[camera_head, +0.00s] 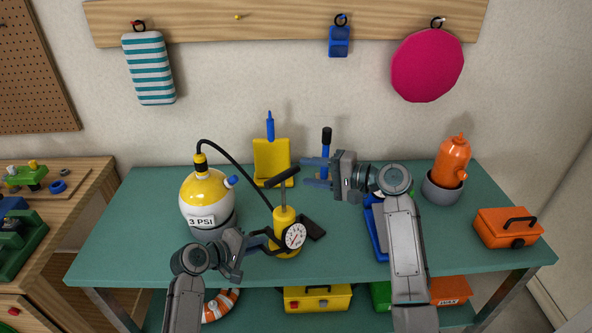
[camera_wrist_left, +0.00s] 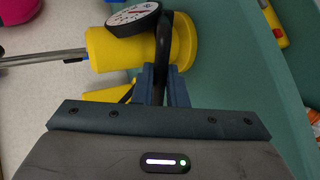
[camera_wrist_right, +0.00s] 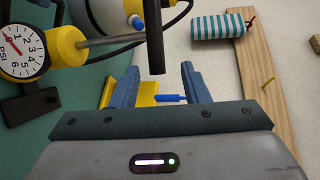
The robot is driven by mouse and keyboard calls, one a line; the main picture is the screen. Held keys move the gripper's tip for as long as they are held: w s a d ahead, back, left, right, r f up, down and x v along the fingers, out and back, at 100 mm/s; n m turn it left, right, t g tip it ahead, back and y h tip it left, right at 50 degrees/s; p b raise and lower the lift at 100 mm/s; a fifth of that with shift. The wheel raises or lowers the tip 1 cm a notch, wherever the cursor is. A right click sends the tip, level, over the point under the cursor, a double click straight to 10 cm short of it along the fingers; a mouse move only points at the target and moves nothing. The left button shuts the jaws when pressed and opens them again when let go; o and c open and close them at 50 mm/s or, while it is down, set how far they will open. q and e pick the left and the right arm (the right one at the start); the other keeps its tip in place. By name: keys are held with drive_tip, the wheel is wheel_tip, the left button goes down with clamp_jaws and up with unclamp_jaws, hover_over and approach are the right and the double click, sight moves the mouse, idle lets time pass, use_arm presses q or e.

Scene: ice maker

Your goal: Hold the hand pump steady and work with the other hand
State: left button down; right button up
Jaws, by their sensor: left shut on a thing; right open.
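The yellow hand pump (camera_head: 284,222) stands upright on the green table (camera_head: 130,235), a round gauge (camera_head: 293,236) on its front. My left gripper (camera_head: 262,240) is shut on a dark side grip (camera_wrist_left: 161,50) on the pump body. The pump's black T-handle (camera_head: 284,178) is raised on a metal rod; its bar shows in the right wrist view (camera_wrist_right: 155,38). My right gripper (camera_head: 312,170) is open and empty, right of the T-handle and apart from it.
A yellow holder (camera_head: 272,160) and a black-topped blue tool (camera_head: 326,145) stand behind the pump. A blue tray (camera_head: 375,225) lies under my right arm. An orange bottle (camera_head: 454,160) and orange toolbox (camera_head: 507,228) are at right.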

drive_tip(key=v, duration=0.6)
wheel_tip(320, 180, up, 7)
idle(0.8)
drive_tip(key=shift+c, duration=0.2)
